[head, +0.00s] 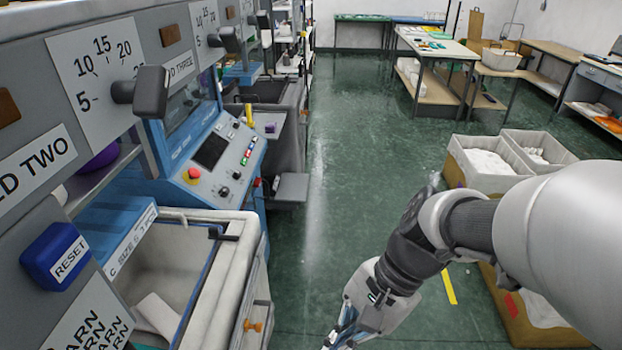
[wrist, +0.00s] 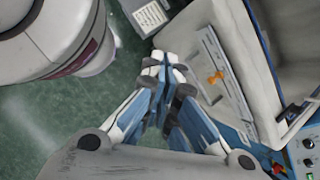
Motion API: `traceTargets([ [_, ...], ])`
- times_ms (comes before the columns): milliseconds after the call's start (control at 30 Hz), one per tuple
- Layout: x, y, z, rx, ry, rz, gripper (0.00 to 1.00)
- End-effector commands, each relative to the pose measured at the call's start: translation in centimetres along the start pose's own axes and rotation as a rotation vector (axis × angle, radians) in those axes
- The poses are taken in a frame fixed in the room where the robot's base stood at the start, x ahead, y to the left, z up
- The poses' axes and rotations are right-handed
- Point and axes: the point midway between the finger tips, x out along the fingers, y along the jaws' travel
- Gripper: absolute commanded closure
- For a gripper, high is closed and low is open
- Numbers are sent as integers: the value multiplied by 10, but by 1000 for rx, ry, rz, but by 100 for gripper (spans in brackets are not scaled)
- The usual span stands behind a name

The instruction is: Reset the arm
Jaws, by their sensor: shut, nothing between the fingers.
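My arm reaches in from the right in the head view, angled down over the green aisle floor. My gripper (head: 340,340) is at the bottom edge of that view, partly cut off. In the wrist view my gripper (wrist: 163,62) shows its blue and white fingers brought together, with nothing held between them. It hangs beside the grey machine bin (head: 240,262), apart from it as far as I can tell. The wrist view shows that bin's side with an orange knob (wrist: 216,77).
A blue RESET button (head: 55,256) and a black lever (head: 140,91) stick out from the machine row at left. Bins of white goods (head: 487,182) stand at right beyond my arm. Tables (head: 440,48) stand farther back. The green floor (head: 365,120) between is clear.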

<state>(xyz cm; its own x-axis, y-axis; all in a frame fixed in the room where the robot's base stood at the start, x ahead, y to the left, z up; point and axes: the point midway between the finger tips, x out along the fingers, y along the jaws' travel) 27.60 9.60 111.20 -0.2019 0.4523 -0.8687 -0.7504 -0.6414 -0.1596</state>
Motion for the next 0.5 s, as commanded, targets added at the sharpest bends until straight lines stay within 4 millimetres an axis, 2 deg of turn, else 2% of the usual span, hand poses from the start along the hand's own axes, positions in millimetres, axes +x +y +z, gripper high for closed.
traceTargets([
  [100,-24,22,3,-235,191,11,100],
  [300,-62,54,0,-589,498,80,100],
  [500,-89,73,-3,-812,712,161,100],
])
